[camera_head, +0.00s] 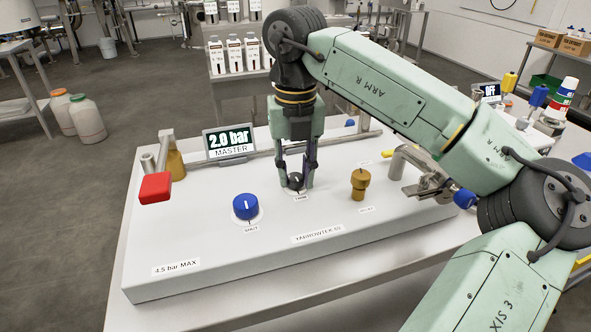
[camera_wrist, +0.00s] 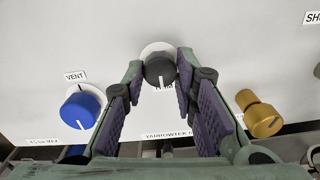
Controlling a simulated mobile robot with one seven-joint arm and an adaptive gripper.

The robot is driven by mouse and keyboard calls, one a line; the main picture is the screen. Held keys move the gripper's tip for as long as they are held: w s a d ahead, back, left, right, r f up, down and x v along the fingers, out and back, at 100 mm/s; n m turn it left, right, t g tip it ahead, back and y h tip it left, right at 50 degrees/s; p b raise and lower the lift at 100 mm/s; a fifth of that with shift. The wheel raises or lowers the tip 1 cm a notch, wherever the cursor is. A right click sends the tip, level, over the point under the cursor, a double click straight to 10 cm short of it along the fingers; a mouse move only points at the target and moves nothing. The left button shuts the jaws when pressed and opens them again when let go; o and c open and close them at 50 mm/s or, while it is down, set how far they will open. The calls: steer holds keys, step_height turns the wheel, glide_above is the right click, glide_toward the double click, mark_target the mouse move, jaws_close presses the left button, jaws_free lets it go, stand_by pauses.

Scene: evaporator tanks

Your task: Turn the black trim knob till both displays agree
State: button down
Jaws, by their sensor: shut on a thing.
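The black trim knob (camera_head: 296,181) stands on the sloped pale panel, with a label in front of it. My gripper (camera_head: 297,184) reaches down from above, its fingers shut on the knob from both sides. In the wrist view the knob (camera_wrist: 160,69) sits between the fingertips (camera_wrist: 161,70), and its white pointer line points down the picture. The master display (camera_head: 229,141) behind the panel reads 2.0 bar.
A blue knob (camera_head: 245,207) stands left of the trim knob and a brass knob (camera_head: 360,184) right of it, both close to my fingers. A red handle (camera_head: 155,187) is at the panel's left end. A metal pipe (camera_head: 411,161) rises at the right.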

steer(key=n, duration=0.4)
steer(key=shift+n+b, duration=0.3)
steer(key=shift+b, duration=0.05)
steer(key=n, duration=0.4)
steer(key=shift+n, duration=0.3)
steer(key=n, duration=0.4)
steer(key=shift+w+n, duration=0.1)
steer(key=shift+n, duration=2)
steer(key=c, duration=1.3)
jaws_free()
